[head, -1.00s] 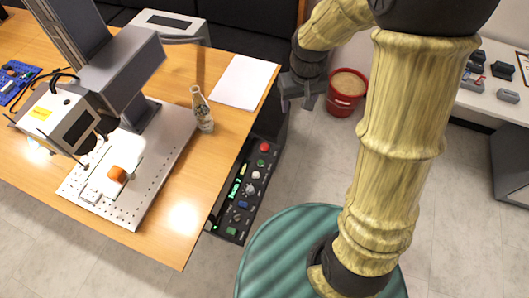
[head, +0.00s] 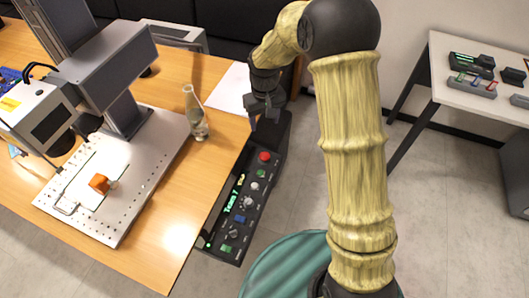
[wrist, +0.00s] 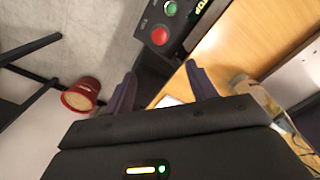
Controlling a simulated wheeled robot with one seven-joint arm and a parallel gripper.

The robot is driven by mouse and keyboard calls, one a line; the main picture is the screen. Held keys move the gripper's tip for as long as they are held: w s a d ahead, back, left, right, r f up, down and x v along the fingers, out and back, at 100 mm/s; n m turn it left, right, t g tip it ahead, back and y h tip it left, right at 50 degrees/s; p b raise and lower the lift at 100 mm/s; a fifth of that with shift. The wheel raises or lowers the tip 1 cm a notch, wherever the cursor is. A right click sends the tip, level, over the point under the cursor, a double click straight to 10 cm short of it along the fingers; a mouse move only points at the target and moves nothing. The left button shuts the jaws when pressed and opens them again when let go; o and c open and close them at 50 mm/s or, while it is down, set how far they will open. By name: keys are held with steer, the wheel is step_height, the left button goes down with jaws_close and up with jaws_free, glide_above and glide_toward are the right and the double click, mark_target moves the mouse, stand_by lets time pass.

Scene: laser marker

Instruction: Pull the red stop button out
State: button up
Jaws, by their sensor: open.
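The red stop button (head: 265,156) is a round red knob at the far end of the dark control panel (head: 222,243) beside the table. In the wrist view the red button (wrist: 160,36) shows at the top, beyond the fingertips, next to a green button (wrist: 169,8). My gripper (head: 266,122) is near the far end of the panel, just short of the button in the head view. In the wrist view its two dark fingers (wrist: 160,76) are apart with nothing between them. The button is not touched.
The wooden table (head: 178,235) carries the laser marker (head: 110,65), a glass bottle (head: 195,112) and white paper (head: 232,88) near its right edge. A red bucket (wrist: 80,96) stands on the floor. A side table (head: 470,95) stands at the right.

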mark_target(265, 155)
step_height(265, 155, down, 17)
stand_by(0.5)
steer(key=shift+c, duration=0.5)
jaws_close()
steer(key=shift+r, duration=0.65)
steer(key=shift+f, duration=0.1)
steer(key=shift+o, duration=0.5)
jaws_free()
